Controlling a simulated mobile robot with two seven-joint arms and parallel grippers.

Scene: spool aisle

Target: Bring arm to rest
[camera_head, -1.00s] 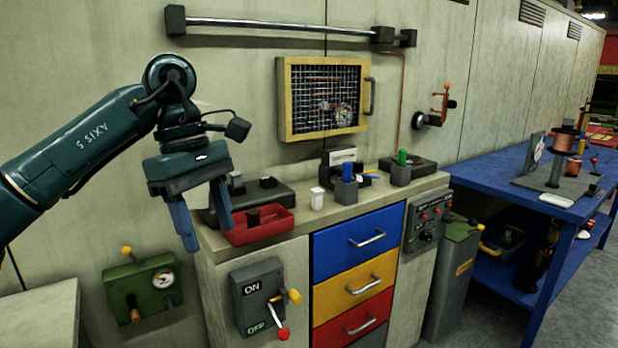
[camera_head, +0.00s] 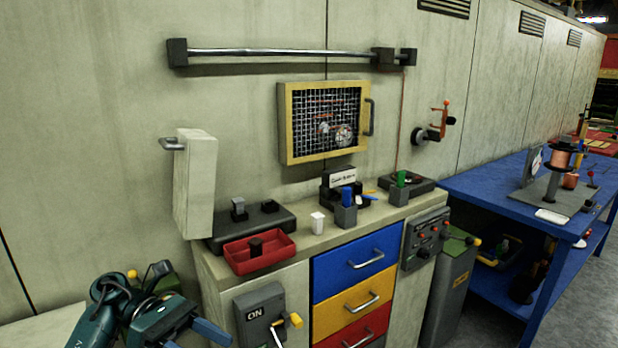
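My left gripper (camera_head: 190,338) is low at the bottom left corner of the head view. Its two blue fingers stand apart with nothing seen between them, though their lower ends are cut off by the picture edge. The dark green arm (camera_head: 103,318) is folded in front of a green wall box, which it mostly hides. The gripper is left of the grey ON switch box (camera_head: 257,314) and below the bench top. My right gripper is not in view.
A pale upright panel (camera_head: 194,190) with a handle stands at the bench's left end. The bench top (camera_head: 300,246) holds a red tray (camera_head: 259,254), a white block and small cups. A blue table (camera_head: 480,187) with a spool stands right.

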